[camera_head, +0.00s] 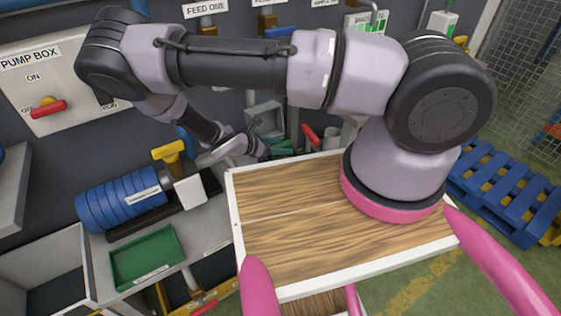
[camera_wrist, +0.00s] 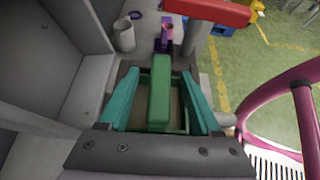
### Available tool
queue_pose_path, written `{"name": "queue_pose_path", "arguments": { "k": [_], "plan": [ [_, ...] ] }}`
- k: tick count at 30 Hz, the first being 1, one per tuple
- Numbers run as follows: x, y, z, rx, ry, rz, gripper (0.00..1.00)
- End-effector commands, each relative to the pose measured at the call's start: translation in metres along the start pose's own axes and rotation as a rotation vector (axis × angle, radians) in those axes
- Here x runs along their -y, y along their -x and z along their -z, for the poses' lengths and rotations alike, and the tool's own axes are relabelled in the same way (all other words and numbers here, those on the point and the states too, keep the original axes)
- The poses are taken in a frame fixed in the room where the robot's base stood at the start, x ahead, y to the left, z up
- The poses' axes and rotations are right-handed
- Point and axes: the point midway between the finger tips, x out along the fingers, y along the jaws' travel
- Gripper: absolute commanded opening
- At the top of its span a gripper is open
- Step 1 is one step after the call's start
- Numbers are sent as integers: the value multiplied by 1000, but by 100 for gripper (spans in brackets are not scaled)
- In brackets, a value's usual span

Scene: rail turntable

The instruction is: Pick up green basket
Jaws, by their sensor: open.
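The green basket (camera_wrist: 160,92) shows in the wrist view as a thick green bar, its handle, above a green-rimmed opening. It lies between the teal fingers of my gripper (camera_wrist: 160,76), with a gap at each side of the bar. My gripper is open, with one finger on either side. In the head view my gripper (camera_head: 256,148) is behind the wooden top, and a bit of green (camera_head: 281,146) shows beside it. The rest of the basket is hidden there.
A shallow green tray (camera_head: 147,258) stands at the lower left. A blue ribbed cylinder (camera_head: 120,202) with a yellow handle is above it. A grey cup (camera_wrist: 124,36) and purple part (camera_wrist: 164,38) stand beyond the basket. A red bar (camera_wrist: 208,11) crosses the wrist view's top.

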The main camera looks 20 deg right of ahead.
Motion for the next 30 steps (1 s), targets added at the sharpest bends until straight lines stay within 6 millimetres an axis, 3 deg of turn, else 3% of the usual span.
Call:
{"name": "queue_pose_path", "arguments": {
  "k": [3, 8, 9, 30],
  "plan": [
    [0, 0, 0, 0, -1, 0, 65],
    [0, 0, 0, 0, -1, 0, 4],
    [0, 0, 0, 0, -1, 0, 0],
    [0, 1, 0, 0, -1, 0, 0]
  ]
}}
